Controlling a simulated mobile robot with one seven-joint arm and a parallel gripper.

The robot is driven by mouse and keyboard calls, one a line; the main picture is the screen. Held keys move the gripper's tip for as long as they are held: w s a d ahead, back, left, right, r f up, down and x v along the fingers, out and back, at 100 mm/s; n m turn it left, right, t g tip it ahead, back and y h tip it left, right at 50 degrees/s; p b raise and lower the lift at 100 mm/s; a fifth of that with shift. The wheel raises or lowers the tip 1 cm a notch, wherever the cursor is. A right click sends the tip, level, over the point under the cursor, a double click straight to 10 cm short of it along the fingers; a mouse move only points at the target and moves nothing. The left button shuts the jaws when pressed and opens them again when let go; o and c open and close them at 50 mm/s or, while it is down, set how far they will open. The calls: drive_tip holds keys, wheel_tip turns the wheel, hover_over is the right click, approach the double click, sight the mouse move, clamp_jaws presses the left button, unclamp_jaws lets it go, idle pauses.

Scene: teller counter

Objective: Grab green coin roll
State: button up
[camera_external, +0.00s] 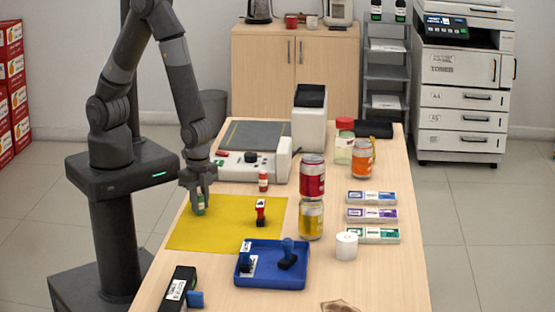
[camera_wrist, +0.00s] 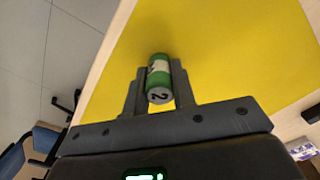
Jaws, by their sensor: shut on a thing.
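The green coin roll (camera_wrist: 159,73) is a small green cylinder with a pale band and a grey end marked "2". My gripper (camera_wrist: 159,86) is shut on it, with one finger on each side, in the wrist view. In the external view the green coin roll (camera_external: 200,207) shows between the fingers of my gripper (camera_external: 199,200), over the left part of the yellow mat (camera_external: 225,235). The fingers partly hide it there. I cannot tell whether its lower end touches the mat.
A red-and-black stamp (camera_external: 261,212) stands on the mat. A blue tray (camera_external: 271,280) with stamps lies in front. A red roll (camera_external: 263,181) stands behind, before a white counter machine (camera_external: 240,168). The mat's front left is clear.

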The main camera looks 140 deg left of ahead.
clamp_jaws()
